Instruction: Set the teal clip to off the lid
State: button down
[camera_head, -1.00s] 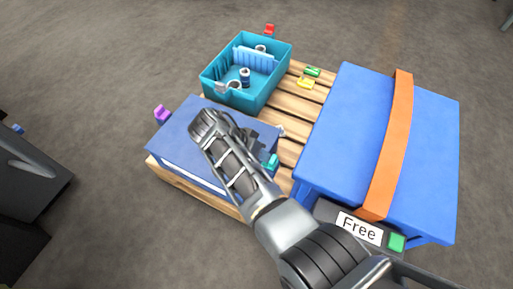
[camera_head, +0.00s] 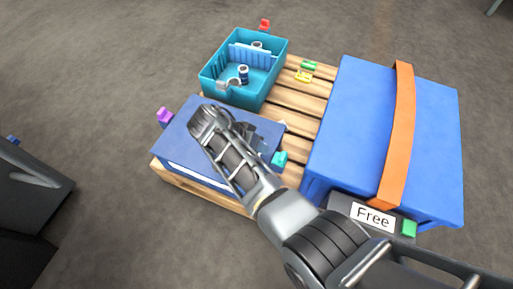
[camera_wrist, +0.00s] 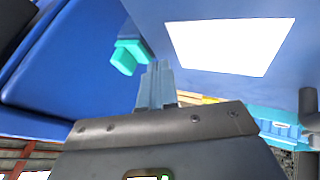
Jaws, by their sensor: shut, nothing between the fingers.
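The teal clip (camera_head: 279,158) is at the right edge of the blue lidded box (camera_head: 182,128), near its front right corner. It also shows in the wrist view (camera_wrist: 127,56), against a blue surface. My gripper (camera_wrist: 157,85) is shut and empty, its fingertips just right of the clip and a little below it in that picture. I cannot tell whether they touch it. In the head view my arm hides the fingertips and part of the lid. A purple clip (camera_head: 165,116) sits at the lid's left edge.
A teal bin (camera_head: 213,84) with small parts stands behind the lidded box on the wooden pallet (camera_head: 290,98). Green (camera_head: 309,65) and yellow (camera_head: 303,76) clips lie on the slats. A large blue case (camera_head: 345,130) with an orange strap (camera_head: 400,120) stands close on the right.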

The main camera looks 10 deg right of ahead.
jog(key=p+v, duration=0.3)
jog(key=v, duration=0.7)
dwell(0.4)
